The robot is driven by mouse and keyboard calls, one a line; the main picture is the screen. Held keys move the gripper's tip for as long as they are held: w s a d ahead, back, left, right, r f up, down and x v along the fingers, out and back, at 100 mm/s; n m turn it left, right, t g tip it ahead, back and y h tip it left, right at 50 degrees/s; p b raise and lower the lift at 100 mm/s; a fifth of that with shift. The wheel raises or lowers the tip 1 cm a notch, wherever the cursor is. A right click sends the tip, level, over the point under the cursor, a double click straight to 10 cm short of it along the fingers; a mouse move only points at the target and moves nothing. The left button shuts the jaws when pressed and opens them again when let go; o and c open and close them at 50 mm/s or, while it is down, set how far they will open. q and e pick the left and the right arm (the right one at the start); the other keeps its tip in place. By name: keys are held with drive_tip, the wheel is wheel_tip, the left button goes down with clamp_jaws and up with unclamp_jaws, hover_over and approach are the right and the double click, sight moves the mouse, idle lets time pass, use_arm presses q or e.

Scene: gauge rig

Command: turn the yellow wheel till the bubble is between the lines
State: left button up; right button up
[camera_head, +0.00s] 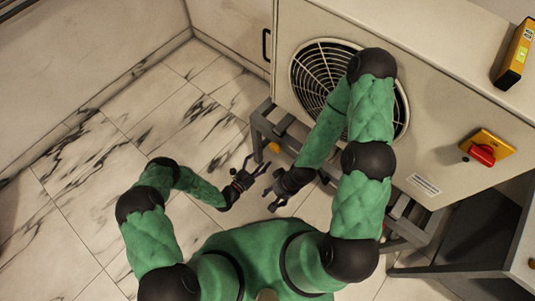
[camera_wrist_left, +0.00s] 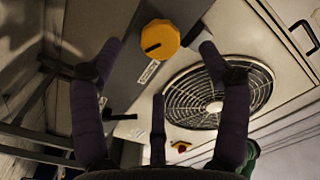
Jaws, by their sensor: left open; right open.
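The yellow wheel (camera_wrist_left: 160,40) is a scalloped knob with a dark mark, on a grey frame member in the left wrist view. In the head view only a small yellow part of it (camera_head: 275,147) shows. My left gripper (camera_head: 257,165) is open, with its fingers (camera_wrist_left: 159,58) spread to either side of the wheel in the wrist picture; I see no contact. My right gripper (camera_head: 269,191) is open and empty beside it, slightly lower. A yellow level (camera_head: 514,60) with a greenish vial (camera_head: 522,54) lies on the cabinet top at upper right; its bubble and lines are too small to read.
A pale cabinet with a round fan grille (camera_head: 315,70) stands on a grey frame (camera_head: 262,124). A red knob on a yellow plate (camera_head: 493,139) is on its front. The marble-tiled floor (camera_head: 150,125) at left is clear.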

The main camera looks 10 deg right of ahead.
use_arm(q)
drive_tip(key=shift+v, duration=1.45)
